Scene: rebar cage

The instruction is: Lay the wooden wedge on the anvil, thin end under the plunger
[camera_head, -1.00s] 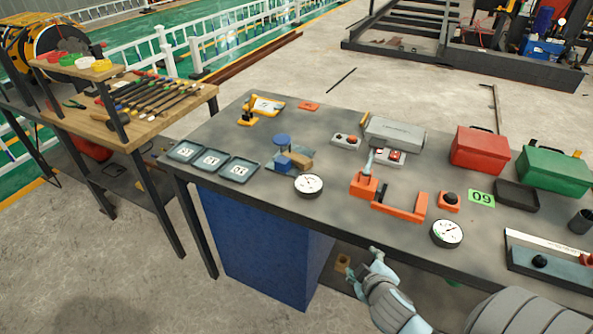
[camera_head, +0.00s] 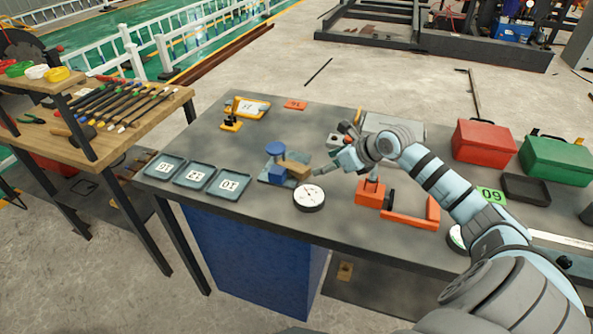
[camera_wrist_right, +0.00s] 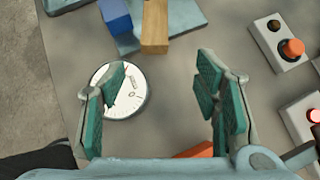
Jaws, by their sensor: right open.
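A light brown wooden block (camera_head: 295,168), which looks like the wedge, lies on a grey-blue plate (camera_head: 266,180) beside a blue block (camera_head: 278,174) and a round blue knob (camera_head: 275,148). In the right wrist view the wooden block (camera_wrist_right: 155,27) is at the top centre, beyond my fingertips, with the blue block (camera_wrist_right: 116,16) to its left. I cannot tell which end of the wood is thin, nor surely which part is anvil or plunger. My right gripper (camera_head: 334,160) is just right of the wood, above the bench; its fingers (camera_wrist_right: 163,98) are wide apart and empty. My left gripper is out of view.
A white round dial (camera_head: 309,196) sits just in front of the plate. Orange fixtures (camera_head: 408,215) stand to the right under my right arm. Several numbered trays (camera_head: 229,184) lie at the left. Red (camera_head: 483,148) and green (camera_head: 556,160) boxes stand at the back right.

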